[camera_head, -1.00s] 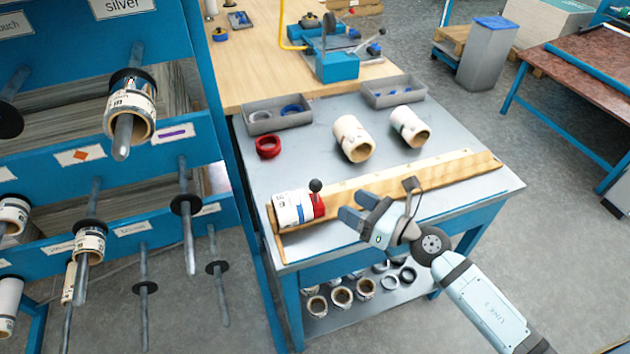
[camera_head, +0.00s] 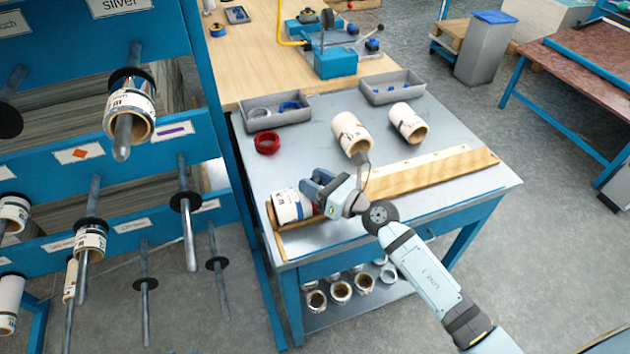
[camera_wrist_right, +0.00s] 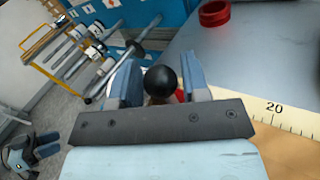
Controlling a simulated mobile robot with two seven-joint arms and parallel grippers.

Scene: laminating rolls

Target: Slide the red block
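The red block mostly hides behind my right gripper in the head view; a sliver of red (camera_wrist_right: 181,95) shows in the right wrist view. Its black ball knob (camera_wrist_right: 161,81) sits between the two blue fingers of my right gripper (camera_wrist_right: 163,80), with a narrow gap beside it. That gripper (camera_head: 312,188) looks open around the knob, in the head view just right of a white roll (camera_head: 288,206). The roll lies at the left end of the wooden ruler board (camera_head: 430,174). My left gripper (camera_wrist_right: 46,144) shows at the lower left of the wrist view, fingers apart and empty.
A red ring (camera_head: 267,142) and two grey trays (camera_head: 276,110) (camera_head: 392,87) lie farther back. A blue rack (camera_head: 170,142) with rods is at the left.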

